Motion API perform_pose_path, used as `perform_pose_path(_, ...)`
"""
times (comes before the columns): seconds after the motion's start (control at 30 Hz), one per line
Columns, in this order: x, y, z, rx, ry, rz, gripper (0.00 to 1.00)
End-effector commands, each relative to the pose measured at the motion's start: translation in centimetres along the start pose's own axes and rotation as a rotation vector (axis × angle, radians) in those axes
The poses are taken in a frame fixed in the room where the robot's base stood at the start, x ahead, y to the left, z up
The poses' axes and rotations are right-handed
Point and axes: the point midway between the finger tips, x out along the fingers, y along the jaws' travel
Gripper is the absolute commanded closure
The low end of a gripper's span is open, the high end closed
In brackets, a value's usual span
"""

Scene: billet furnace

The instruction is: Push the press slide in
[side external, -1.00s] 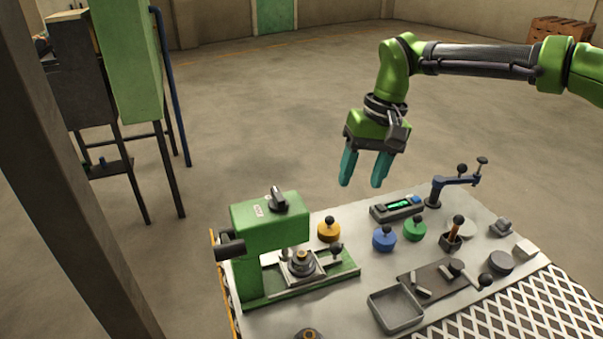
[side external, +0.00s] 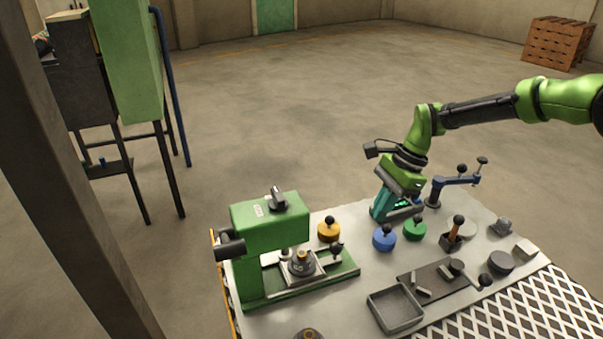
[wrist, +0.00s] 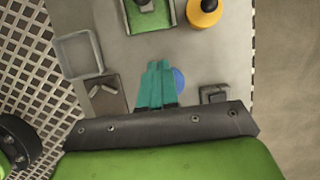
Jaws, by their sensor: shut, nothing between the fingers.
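The green press (side external: 268,225) stands at the left end of the grey bench, with a dark cylinder on its left side. Its grey slide (side external: 302,270) sits on the green base rail, near the press head's right edge, and carries a small dark round part with a brassy top. A black-knobbed handle (side external: 337,250) stands at the slide's right side. In the wrist view the green rail end (wrist: 148,22) shows at the top. My gripper (side external: 378,217), with teal fingers together and empty, is right of the press, above the bench and apart from the slide.
Yellow (side external: 329,231), blue (side external: 383,238) and green (side external: 414,229) knobbed discs stand between press and gripper or nearby. A display box is partly hidden behind my gripper. An empty tray (side external: 396,309) lies in front.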

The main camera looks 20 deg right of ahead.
Motion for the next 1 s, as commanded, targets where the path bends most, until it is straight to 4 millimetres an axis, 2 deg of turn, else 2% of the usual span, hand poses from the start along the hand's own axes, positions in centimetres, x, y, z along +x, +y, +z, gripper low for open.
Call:
perform_pose_path(0.2,4.9,0.1,0.0,-0.002,0.001,0.007,1.00)
perform_pose_path(0.37,8.2,0.1,0.0,-0.002,0.001,0.006,1.00)
perform_pose_path(0.43,8.4,0.1,1.3,-0.007,-0.001,0.001,1.00)
perform_pose_path(0.6,9.2,0.1,3.1,-0.006,0.001,0.002,1.00)
perform_pose_path(1.0,9.4,0.0,3.8,-0.004,0.000,0.001,1.00)
